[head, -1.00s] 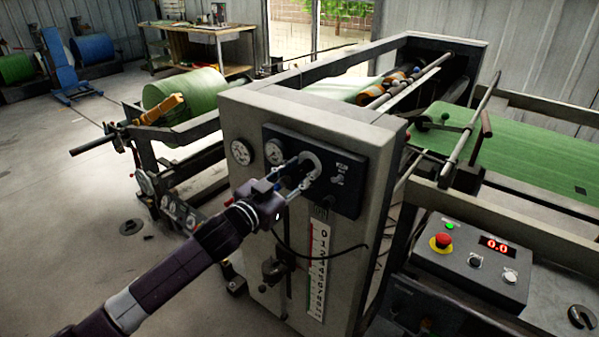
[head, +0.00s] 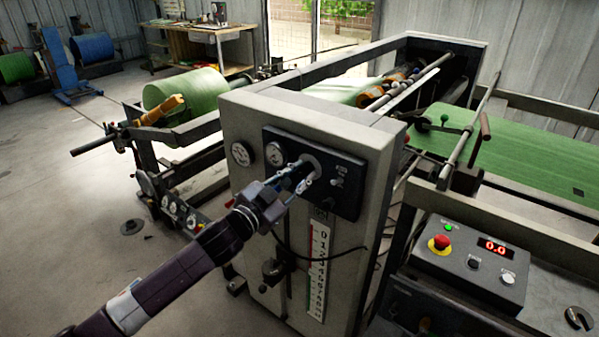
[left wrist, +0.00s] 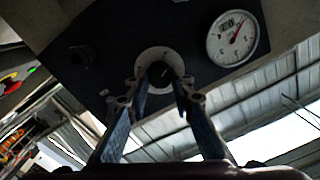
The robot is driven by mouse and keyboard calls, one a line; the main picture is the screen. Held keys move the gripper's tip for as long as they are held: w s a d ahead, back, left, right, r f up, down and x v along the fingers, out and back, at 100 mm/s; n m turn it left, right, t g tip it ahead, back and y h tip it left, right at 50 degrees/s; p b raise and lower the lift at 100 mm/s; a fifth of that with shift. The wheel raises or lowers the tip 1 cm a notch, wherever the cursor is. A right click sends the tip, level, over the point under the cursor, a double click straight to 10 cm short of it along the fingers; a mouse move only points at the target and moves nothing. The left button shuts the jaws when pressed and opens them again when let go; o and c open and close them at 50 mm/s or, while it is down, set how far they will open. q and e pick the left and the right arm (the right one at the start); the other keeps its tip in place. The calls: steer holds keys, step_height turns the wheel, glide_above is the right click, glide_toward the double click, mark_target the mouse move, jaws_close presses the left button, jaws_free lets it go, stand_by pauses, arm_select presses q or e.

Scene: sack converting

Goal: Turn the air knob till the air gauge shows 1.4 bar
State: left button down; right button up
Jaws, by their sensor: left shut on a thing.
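The air knob (left wrist: 160,73) is a dark round knob on a pale round plate, on the dark panel (head: 345,203) of the grey cabinet. My left gripper (head: 302,177) is shut on the knob, with a finger on each side of it in the left wrist view (left wrist: 157,88). In the head view the fingers and wrist hide most of the knob. A white gauge (head: 274,154) sits just left of the knob; in the left wrist view this gauge (left wrist: 233,38) looks tilted, with a red needle pointing up and right. Its figures are too small to read. My right gripper is out of view.
A second white gauge (head: 241,153) is on the cabinet beside the panel. A vertical scale (head: 318,270) and a dark cable lie below. A control box (head: 470,265) with a red button and a 0.0 display stands at right. Open floor lies left.

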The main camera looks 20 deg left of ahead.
arm_select(q)
steer(key=m+p, duration=0.1)
steer(key=m, duration=0.2)
steer(key=shift+m, duration=0.4)
steer(key=m, duration=0.3)
steer(key=shift+m+p, duration=0.3)
steer(key=shift+m, duration=0.1)
steer(key=m, duration=0.4)
steer(key=shift+f+m+p, duration=0.15)
steer(key=shift+m+p, duration=0.15)
steer(key=shift+m+h, duration=0.3)
steer(key=shift+m, duration=1.5)
steer(key=c, duration=1.7)
jaws_free()
